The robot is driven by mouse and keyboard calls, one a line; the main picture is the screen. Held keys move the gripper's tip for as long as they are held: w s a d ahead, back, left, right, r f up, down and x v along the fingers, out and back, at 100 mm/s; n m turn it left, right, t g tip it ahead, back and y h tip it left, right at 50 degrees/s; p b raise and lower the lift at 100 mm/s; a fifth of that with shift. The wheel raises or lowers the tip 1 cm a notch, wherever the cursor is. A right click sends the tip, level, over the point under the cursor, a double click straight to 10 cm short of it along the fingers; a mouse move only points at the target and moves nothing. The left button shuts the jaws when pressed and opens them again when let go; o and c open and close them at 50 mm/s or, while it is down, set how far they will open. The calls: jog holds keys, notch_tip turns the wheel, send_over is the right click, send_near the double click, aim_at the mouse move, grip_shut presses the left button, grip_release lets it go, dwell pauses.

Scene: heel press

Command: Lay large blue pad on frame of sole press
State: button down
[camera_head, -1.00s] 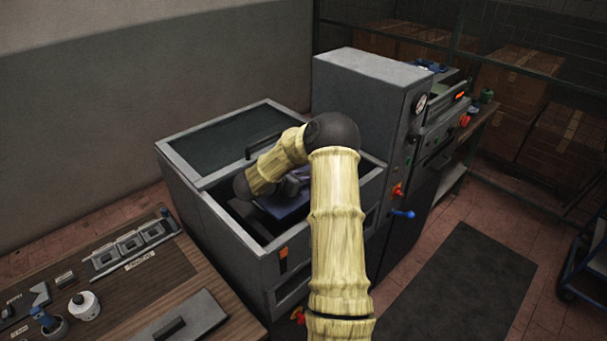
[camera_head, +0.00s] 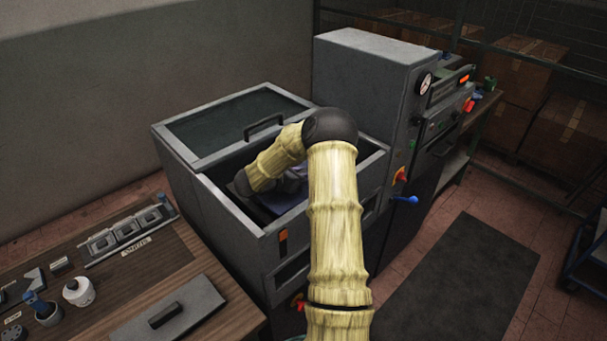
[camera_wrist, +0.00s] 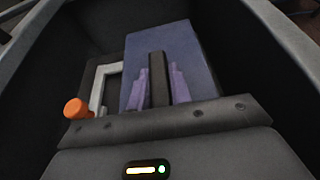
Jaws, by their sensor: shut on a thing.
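The large blue pad (camera_wrist: 195,60) is a flat slab inside the open grey box of the press (camera_head: 222,212). In the wrist view a dark upright bar (camera_wrist: 158,72) stands on the pad. My gripper (camera_wrist: 158,88) is shut on this bar, with one finger on each side. A pale grey bracket-shaped frame part (camera_wrist: 101,88) shows left of the pad, with an orange knob (camera_wrist: 77,108) in front of it. In the head view my wrist hides most of the pad. I cannot tell whether the pad touches the frame under it.
A lid with a dark panel (camera_head: 235,120) and a black handle (camera_head: 264,125) covers the box's back. Box walls surround my gripper closely. A tall grey cabinet (camera_head: 365,80) stands right. A wooden bench (camera_head: 120,270) with tools is at left front. A dark mat (camera_head: 460,280) lies on the floor.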

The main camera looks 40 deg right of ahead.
jog(key=shift+f+b, duration=1.25)
jog(key=shift+b, duration=0.15)
jog(key=shift+w, duration=0.1)
jog(key=shift+f+b, duration=0.55)
jog(key=shift+b, duration=0.15)
dwell(0.3)
jog(key=shift+f, duration=0.1)
jog(key=c, duration=1.2)
grip_release()
jog(key=shift+f, duration=0.15)
